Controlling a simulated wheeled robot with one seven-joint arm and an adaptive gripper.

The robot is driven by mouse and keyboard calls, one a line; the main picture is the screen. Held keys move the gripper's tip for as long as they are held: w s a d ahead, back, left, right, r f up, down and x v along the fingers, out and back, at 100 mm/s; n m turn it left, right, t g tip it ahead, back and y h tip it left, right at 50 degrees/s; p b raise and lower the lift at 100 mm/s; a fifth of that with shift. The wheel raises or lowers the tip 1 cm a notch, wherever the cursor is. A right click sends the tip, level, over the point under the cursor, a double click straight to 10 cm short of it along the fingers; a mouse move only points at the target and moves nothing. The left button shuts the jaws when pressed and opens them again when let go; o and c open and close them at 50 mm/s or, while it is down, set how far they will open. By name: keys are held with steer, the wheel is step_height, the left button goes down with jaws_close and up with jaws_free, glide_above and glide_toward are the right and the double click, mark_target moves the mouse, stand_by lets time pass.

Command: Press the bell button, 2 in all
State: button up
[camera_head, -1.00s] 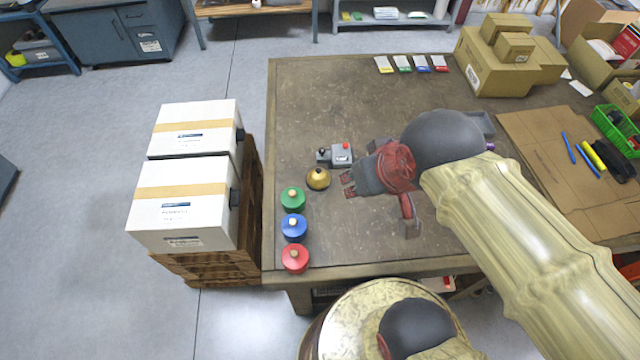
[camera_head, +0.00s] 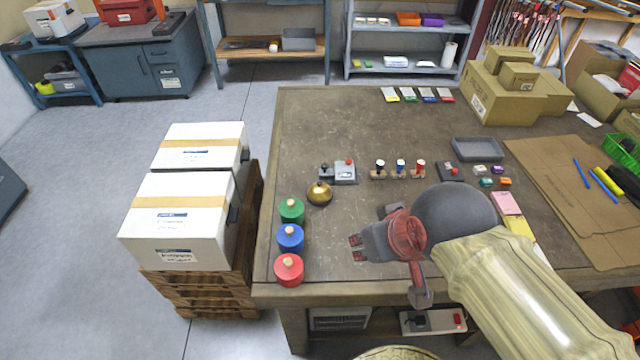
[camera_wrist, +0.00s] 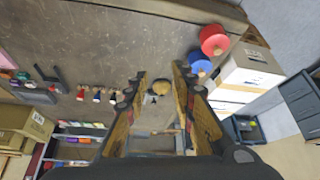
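The gold dome bell (camera_head: 319,193) stands near the left side of the table, with a small dark button on top. My gripper (camera_head: 357,248) is to the right of the bell and nearer the table's front edge, clear of it. In the wrist view the bell (camera_wrist: 161,88) shows beyond and between the two fingers. My gripper (camera_wrist: 158,80) is open and empty there, its fingers spread apart.
Green (camera_head: 291,211), blue (camera_head: 290,238) and red (camera_head: 288,270) round knobbed pots line the table's left edge. A grey box with a red button (camera_head: 344,172) sits behind the bell. Several stamps (camera_head: 400,170) stand to its right. White boxes (camera_head: 180,215) are stacked left of the table.

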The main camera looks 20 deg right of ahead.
steer(key=shift+c, duration=1.1)
